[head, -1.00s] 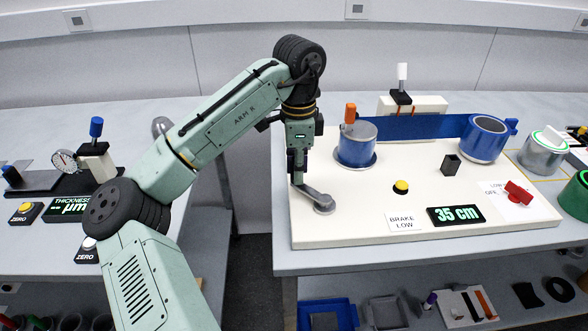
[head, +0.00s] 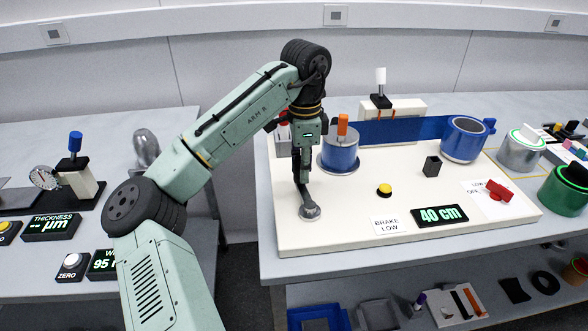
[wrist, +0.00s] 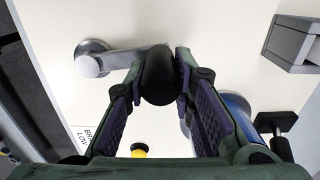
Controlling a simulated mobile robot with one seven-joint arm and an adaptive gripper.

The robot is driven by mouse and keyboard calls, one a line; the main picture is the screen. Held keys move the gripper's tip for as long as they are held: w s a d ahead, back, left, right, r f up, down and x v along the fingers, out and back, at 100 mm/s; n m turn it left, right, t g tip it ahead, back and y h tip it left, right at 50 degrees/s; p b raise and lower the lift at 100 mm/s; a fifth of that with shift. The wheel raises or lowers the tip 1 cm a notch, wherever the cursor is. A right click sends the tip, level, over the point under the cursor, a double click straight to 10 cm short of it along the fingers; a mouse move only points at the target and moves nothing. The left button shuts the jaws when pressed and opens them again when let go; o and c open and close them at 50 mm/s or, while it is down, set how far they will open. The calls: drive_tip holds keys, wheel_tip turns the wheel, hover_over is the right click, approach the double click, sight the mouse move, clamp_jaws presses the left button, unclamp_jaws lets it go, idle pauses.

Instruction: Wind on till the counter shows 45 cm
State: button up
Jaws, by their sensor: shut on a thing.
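The counter (head: 440,215) reads 40 cm in green digits at the front of the cream winding board (head: 340,225). A grey crank (head: 309,212) is at the board's front left. In the wrist view, the crank's grey arm (wrist: 125,60) reaches to a black knob (wrist: 158,78). My gripper (head: 303,178) points down over the crank, and in the wrist view its fingers (wrist: 160,72) are closed around the knob. A blue web (head: 405,131) runs between the left blue roll (head: 339,158) and the right blue roll (head: 466,140).
A yellow button (head: 384,190), a black block (head: 432,166) and a red switch (head: 499,188) stand on the board. An orange-topped post (head: 342,125) rises at the left roll. A gap separates this bench from the left one with the gauges.

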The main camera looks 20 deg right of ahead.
drive_tip(key=shift+s+d, duration=0.1)
drive_tip(key=shift+s+d, duration=0.2)
drive_tip(key=shift+d, duration=0.35)
drive_tip(key=shift+s+d, duration=0.15)
drive_tip(key=shift+d, duration=0.35)
drive_tip(key=o, duration=1)
drive_tip(key=shift+w, duration=0.1)
drive_tip(key=shift+o, duration=0.2)
drive_tip(key=shift+r, duration=0.1)
wheel_tip(320, 180, up, 8)
idle(0.3)
